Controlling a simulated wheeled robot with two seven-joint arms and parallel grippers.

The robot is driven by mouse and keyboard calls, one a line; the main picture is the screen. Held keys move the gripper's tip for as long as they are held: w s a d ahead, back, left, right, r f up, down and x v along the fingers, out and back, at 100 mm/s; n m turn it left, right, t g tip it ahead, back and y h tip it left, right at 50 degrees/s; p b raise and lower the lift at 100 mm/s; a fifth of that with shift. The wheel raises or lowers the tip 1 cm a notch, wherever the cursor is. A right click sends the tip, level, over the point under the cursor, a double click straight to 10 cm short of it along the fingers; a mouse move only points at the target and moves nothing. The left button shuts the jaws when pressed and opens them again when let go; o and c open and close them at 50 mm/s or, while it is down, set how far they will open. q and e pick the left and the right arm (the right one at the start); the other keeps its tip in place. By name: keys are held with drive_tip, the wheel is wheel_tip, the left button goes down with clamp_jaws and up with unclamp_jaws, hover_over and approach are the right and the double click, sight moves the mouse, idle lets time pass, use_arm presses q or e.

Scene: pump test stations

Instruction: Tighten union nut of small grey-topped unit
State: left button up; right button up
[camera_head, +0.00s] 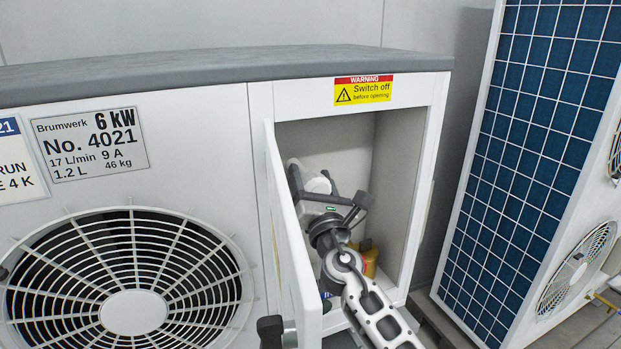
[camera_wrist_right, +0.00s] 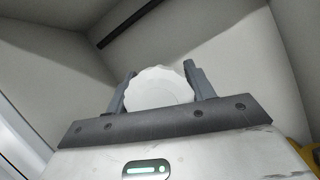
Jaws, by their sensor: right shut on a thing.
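The small grey-topped unit (camera_head: 207,120) has an open compartment (camera_head: 395,165) at its right end. My right gripper (camera_head: 312,176) reaches into it. A white round part with a scalloped rim, which looks like the union nut (camera_head: 317,186), sits between its fingers. In the right wrist view, the union nut (camera_wrist_right: 158,87) is held by the right gripper (camera_wrist_right: 160,76), with one finger on each side. The fingers and palm hide its lower part, and its thread cannot be seen. My left gripper is not in view.
The compartment's white door (camera_head: 292,240) stands open close to the left of my right arm. A dark handle (camera_head: 270,331) shows at its lower edge. A brass-coloured part (camera_head: 371,262) is low behind my wrist. A blue-gridded unit (camera_head: 530,130) stands to the right.

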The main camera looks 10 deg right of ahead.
drive_tip(key=m+g+h, duration=0.1)
drive_tip(key=m+h, duration=0.1)
drive_tip(key=m, duration=0.2)
drive_tip(key=m+h+p, duration=0.1)
drive_tip(key=m, duration=0.3)
drive_tip(key=shift+d+f+m+g+h, duration=0.2)
drive_tip(key=shift+m+g+h, duration=0.1)
drive_tip(key=shift+g+h, duration=0.1)
drive_tip(key=m+g+p, duration=0.1)
drive_tip(key=m, duration=0.2)
drive_tip(key=shift+f+h, duration=0.1)
drive_tip(key=shift+h, duration=0.3)
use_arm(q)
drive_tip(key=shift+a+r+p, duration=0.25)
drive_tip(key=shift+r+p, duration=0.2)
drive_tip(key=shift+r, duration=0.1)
use_arm(e)
drive_tip(key=shift+f+m+g, duration=0.1)
drive_tip(key=shift+m+g, duration=0.3)
drive_tip(key=shift+m, duration=0.6)
drive_tip(key=o, duration=1)
drive_tip(key=shift+c, duration=0.2)
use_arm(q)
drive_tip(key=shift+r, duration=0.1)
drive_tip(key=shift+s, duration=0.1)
